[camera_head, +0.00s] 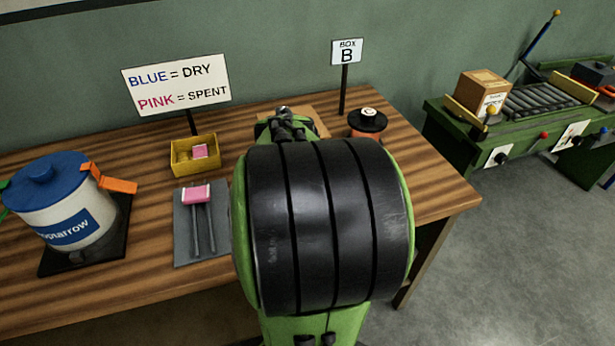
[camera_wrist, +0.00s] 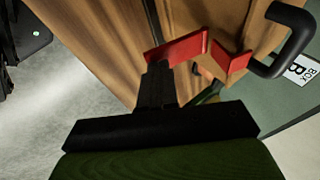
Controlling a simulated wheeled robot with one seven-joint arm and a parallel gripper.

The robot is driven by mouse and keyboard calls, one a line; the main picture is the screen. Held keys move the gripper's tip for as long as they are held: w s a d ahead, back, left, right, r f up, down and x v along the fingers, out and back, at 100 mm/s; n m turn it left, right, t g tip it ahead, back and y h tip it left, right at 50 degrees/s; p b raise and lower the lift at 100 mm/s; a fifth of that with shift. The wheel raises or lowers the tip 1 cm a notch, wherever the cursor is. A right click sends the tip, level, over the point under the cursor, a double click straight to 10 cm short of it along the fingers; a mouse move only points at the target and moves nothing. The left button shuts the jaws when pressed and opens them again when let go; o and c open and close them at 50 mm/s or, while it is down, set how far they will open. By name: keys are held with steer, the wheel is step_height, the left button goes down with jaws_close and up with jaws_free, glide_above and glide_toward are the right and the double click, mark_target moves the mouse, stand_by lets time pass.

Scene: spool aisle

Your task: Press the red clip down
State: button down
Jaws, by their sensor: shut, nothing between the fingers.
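The red clip (camera_wrist: 178,49) shows in the wrist view as a flat red bar lying along a wooden surface. A second red piece (camera_wrist: 232,60) sits to its right with a small gap between them. My gripper (camera_wrist: 158,68) is shut and empty, with its fingertips at the left end of the red bar. The tips overlap the bar in the picture; I cannot tell whether they touch it. In the head view my arm hides the clip and most of what stands behind it.
A black handle (camera_wrist: 290,42) rises near the clip. The BOX B sign (camera_head: 347,52) and an orange spool with a black top (camera_head: 367,121) stand behind my arm. A white tub (camera_head: 70,225), grey tray (camera_head: 184,250) and yellow box (camera_head: 195,168) are left on the table.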

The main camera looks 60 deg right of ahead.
steer(key=shift+f+b, duration=0.65)
steer(key=shift+b, duration=0.15)
steer(key=shift+r, duration=0.1)
steer(key=shift+r+p, duration=0.65)
steer(key=shift+r, duration=0.1)
